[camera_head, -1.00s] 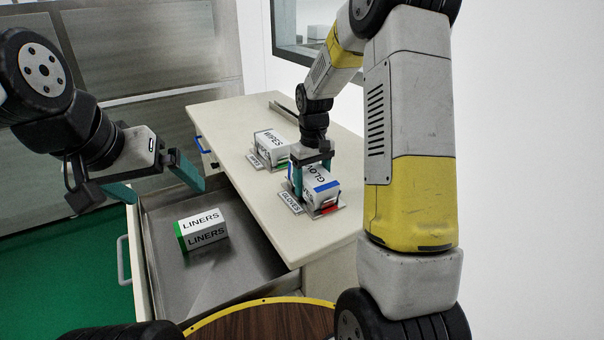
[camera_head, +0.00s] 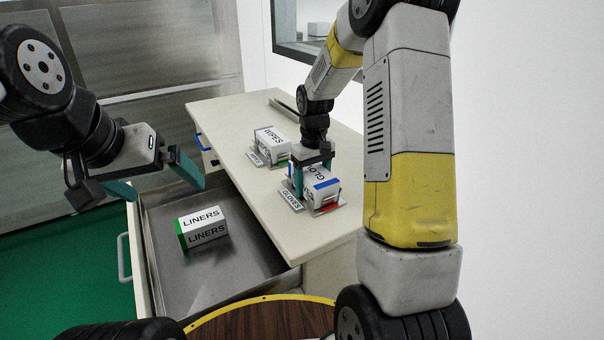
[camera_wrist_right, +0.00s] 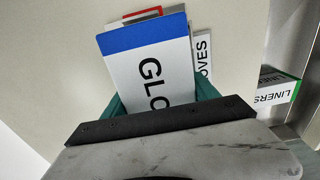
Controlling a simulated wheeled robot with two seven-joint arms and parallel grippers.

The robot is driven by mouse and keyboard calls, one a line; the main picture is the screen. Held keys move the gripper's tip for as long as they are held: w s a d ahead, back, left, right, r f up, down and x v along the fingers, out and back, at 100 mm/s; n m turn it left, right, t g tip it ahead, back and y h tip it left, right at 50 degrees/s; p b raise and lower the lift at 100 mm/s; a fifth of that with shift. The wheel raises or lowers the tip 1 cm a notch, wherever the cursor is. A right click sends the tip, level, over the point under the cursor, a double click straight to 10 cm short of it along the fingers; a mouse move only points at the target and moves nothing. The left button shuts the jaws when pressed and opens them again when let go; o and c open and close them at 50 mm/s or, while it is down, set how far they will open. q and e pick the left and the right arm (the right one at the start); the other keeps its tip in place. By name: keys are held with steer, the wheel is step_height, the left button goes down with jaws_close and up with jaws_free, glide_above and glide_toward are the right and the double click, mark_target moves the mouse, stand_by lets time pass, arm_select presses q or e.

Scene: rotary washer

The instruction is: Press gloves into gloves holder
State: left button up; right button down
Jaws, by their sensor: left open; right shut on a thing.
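The gloves box (camera_head: 322,179), white with a blue stripe, is at the gloves holder on the counter. My right gripper (camera_head: 312,178) is shut on the gloves box from above, one teal finger on each side. In the right wrist view the box (camera_wrist_right: 150,70) lies between the fingers, with the GLOVES plate (camera_wrist_right: 203,55) beside it. How deep the box sits in the holder is hidden. My left gripper (camera_head: 160,190) is open and empty above the drawer.
A wipes box (camera_head: 271,144) stands in its own holder behind the gloves. A white and green liners box (camera_head: 203,228) lies in the open drawer (camera_head: 215,285). The counter (camera_head: 240,118) is clear at its back left. A wall with a window is behind.

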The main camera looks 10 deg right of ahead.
mark_target(314, 170)
steer(key=shift+s+d+f, duration=0.3)
steer(key=shift+s+f, duration=0.05)
steer(key=shift+c, duration=0.8)
jaws_free()
steer(key=shift+a, duration=0.2)
steer(key=shift+r, duration=0.15)
steer(key=r, duration=0.8)
steer(key=shift+w+d+r, duration=0.1)
steer(key=shift+w+r, duration=0.15)
steer(key=s+a+r+m+t+y, duration=0.1)
steer(key=s+r+t, duration=0.2)
steer(key=s, duration=0.9)
steer(key=s+a+r+m+t+y, duration=0.1)
steer(key=s+r+m+t, duration=0.1)
steer(key=s+r, duration=0.7)
steer(key=s+t, duration=0.1)
steer(key=s, duration=0.1)
steer(key=shift+s+a+r, duration=0.2)
steer(key=shift+s+a, duration=0.1)
steer(key=shift+s, duration=0.05)
